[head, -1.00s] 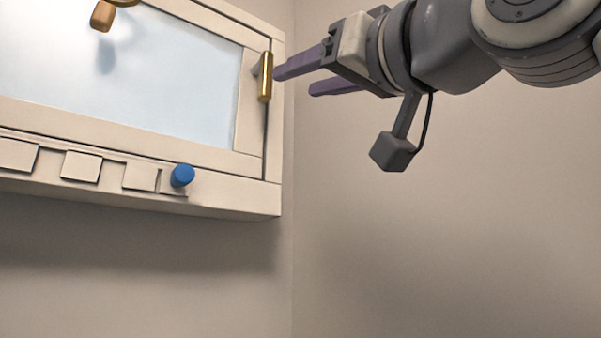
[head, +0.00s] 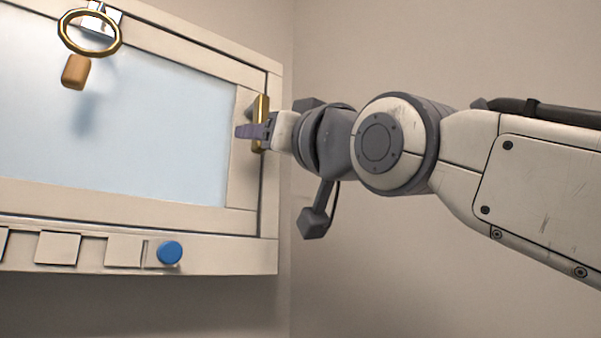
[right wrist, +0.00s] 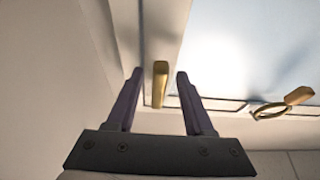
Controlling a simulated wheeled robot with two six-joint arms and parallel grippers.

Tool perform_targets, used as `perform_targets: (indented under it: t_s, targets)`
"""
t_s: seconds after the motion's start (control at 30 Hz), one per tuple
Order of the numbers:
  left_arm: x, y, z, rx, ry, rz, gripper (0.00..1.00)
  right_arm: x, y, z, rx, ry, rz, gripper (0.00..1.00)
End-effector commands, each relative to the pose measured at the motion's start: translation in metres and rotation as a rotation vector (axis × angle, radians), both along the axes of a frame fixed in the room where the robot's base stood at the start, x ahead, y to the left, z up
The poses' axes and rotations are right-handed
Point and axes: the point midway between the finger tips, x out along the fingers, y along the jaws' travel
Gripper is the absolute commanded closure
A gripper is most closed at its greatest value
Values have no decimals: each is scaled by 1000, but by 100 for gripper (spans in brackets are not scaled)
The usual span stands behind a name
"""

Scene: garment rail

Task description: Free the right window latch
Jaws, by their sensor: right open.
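The right window latch is a brass bar (head: 263,110) at the right side of the window frame (head: 245,195). My right gripper (head: 250,132) is at the latch in the head view, covering its lower part. In the right wrist view the gripper (right wrist: 158,88) is open, and the brass latch (right wrist: 160,83) stands between its two purple fingers with a gap on each side. I cannot tell whether either finger touches it. My left gripper is in neither view.
A brass ring (head: 90,33) with a wooden piece (head: 76,72) hangs at the window's top. A blue knob (head: 169,252) sits on the lower ledge beside several square blocks (head: 58,247). The wall right of the window is bare.

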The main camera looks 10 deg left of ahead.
Motion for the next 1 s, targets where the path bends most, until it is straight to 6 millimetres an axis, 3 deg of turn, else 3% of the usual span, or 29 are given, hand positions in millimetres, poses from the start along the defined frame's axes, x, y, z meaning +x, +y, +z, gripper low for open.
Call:
perform_targets:
  t_s: [0.17,0.2,0.33,1.0]
  targets:
    - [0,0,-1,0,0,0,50,0,0,0,0,0,0,47]
    - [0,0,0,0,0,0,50,0,0,0,0,0,0,51]
    - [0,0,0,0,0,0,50,0,0,0,0,0,0,100]
    - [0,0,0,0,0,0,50,0,0,0,0,1,0,100]
